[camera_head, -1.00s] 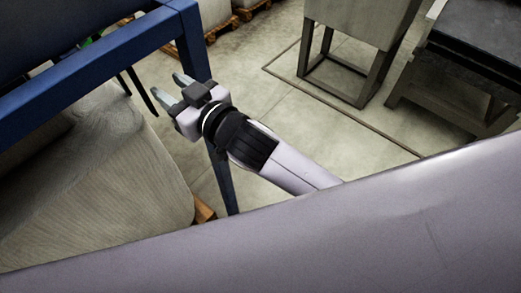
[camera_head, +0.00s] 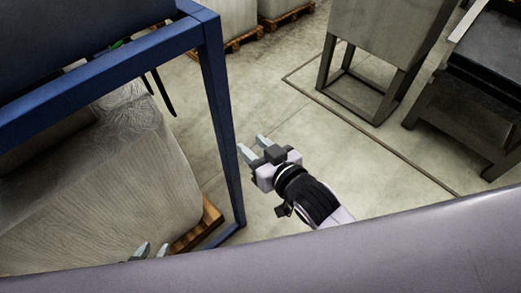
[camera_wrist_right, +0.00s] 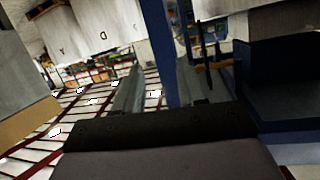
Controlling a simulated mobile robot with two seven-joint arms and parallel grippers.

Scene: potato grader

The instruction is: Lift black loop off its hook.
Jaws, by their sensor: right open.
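The black loop (camera_head: 161,92) hangs as a thin dark strip below the blue frame in the head view. A small green part (camera_head: 118,43) shows near its top; the hook itself I cannot make out. My right gripper (camera_head: 253,145) is open and empty, to the right of the blue post and well apart from the loop. In the right wrist view its two fingers (camera_wrist_right: 165,90) stand apart with nothing between them. My left gripper (camera_head: 151,251) shows only two separated fingertips at the lower left, low beside the wrapped sack; the rest is hidden.
The blue frame (camera_head: 221,120) has a post between my right gripper and the loop. A large wrapped pale sack (camera_head: 100,190) on a wooden pallet (camera_head: 212,222) fills the left. A grey stand (camera_head: 380,50) and dark machine (camera_head: 485,80) are at right. Floor between is clear.

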